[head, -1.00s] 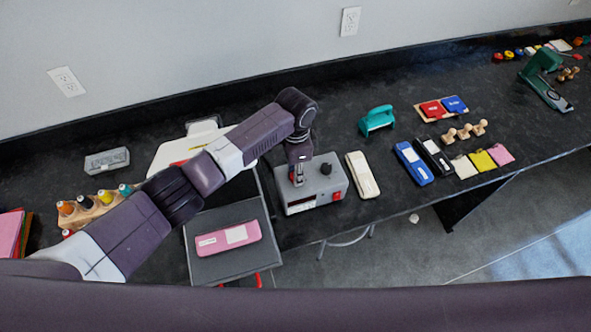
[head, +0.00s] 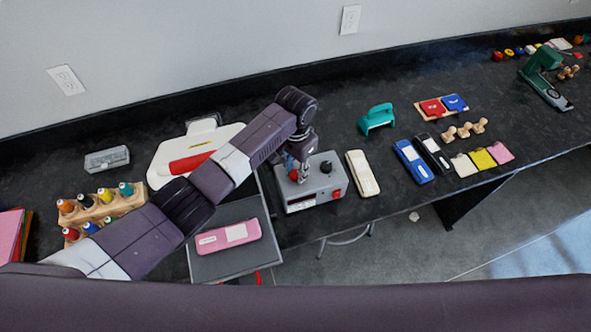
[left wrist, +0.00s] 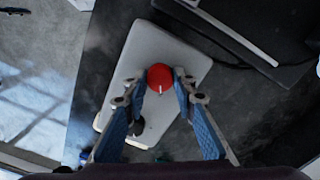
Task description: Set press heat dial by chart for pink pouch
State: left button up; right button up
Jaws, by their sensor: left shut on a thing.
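My left gripper (head: 303,178) reaches down onto the grey control box (head: 300,204). In the left wrist view, the fingers of my left gripper (left wrist: 163,80) are shut on the red dial (left wrist: 159,75), one on each side; a small white mark shows on it. A black knob (head: 326,167) sits on the box beside it, and a red switch (head: 337,194) is on its front. The pink pouch (head: 228,236) lies on the dark press plate (head: 240,262), its white label up. I cannot make out a chart. My right gripper is not in view.
The white press top with a red handle (head: 191,163) stands behind my arm. A cream case (head: 362,174) lies close to the box's right. Thread spools in a wooden rack (head: 101,207) stand left. Blue (head: 413,162) and black cases lie farther right.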

aim_at(296, 174)
pick_arm(q)
jog(key=shift+w+r, duration=0.1)
jog(key=shift+w, duration=0.05)
jog(key=o, duration=1.2)
jog(key=shift+c, duration=0.2)
notch_tip(296, 174, up, 12)
